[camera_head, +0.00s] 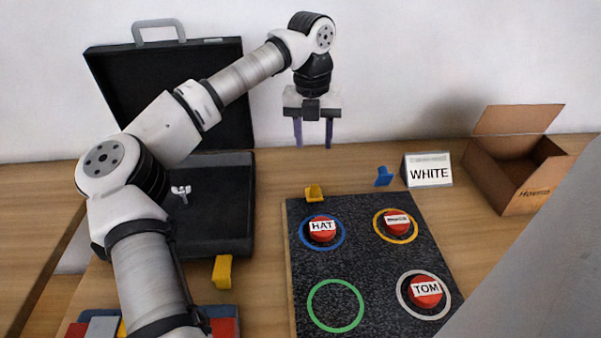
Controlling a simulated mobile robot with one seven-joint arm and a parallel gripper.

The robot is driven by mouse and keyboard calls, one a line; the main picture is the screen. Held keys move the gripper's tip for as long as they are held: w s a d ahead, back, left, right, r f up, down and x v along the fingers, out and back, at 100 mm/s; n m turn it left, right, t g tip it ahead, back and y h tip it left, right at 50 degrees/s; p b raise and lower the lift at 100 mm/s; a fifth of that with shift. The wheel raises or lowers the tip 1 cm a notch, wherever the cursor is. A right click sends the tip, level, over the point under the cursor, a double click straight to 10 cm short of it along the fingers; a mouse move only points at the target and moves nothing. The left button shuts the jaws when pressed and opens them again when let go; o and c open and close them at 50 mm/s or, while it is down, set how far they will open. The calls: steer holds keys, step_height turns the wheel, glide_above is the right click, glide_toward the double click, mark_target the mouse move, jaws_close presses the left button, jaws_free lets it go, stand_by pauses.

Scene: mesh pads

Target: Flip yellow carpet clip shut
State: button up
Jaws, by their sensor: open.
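A small yellow clip (314,194) sits at the far edge of the dark speckled carpet pad (375,250), left of the middle. Part of it stands up from the edge, so it looks raised, but it is too small to tell its exact angle. A similar blue clip (383,176) stands further right, near the same edge. My gripper (314,145) is open and empty, fingers pointing down. In the picture it is straight above the yellow clip and clear of it.
Red buttons, some labelled HAT (322,229) and TOM (425,292), sit in coloured rings on the pad. A yellow block (222,271) lies left of it. A WHITE sign (429,171) and open cardboard box (512,165) stand right. A black case (215,215) is open at left.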

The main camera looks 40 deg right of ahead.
mark_target(314, 187)
steer(key=f+p, duration=0.1)
steer(key=f, duration=0.8)
steer(key=f+p, duration=0.1)
steer(key=f, duration=0.3)
steer(key=shift+s+d+f+p, duration=0.2)
steer(key=shift+s+f+p, duration=0.05)
steer(key=shift+f+p, duration=0.1)
steer(key=shift+c, duration=0.2)
